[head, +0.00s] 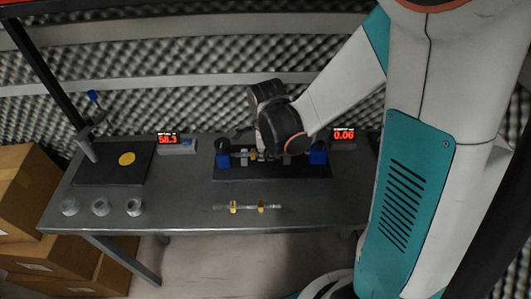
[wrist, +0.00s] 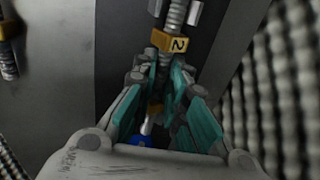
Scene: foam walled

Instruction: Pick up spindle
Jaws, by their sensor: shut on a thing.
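A spindle (wrist: 175,16), a grey threaded rod with yellow blocks, runs up from between the fingers in the wrist view. One yellow block (wrist: 165,41) bears a "2". My gripper (wrist: 160,72) is shut on this spindle with its teal-padded fingers. In the head view the held spindle (head: 243,155) lies low over the black fixture plate, between two blue blocks, partly hidden by my wrist. I cannot tell whether it still touches its supports. A second spindle (head: 246,207) with two yellow blocks lies on the front of the table and shows at the left in the wrist view (wrist: 8,55).
The black fixture plate (head: 230,174) carries a left blue block (head: 223,160) and a right one (head: 318,157). Two red displays read 58.3 (head: 168,139) and 0.06 (head: 344,134). Grey rings (head: 100,207) stand front left by a black mat (head: 90,172). Foam walls are behind.

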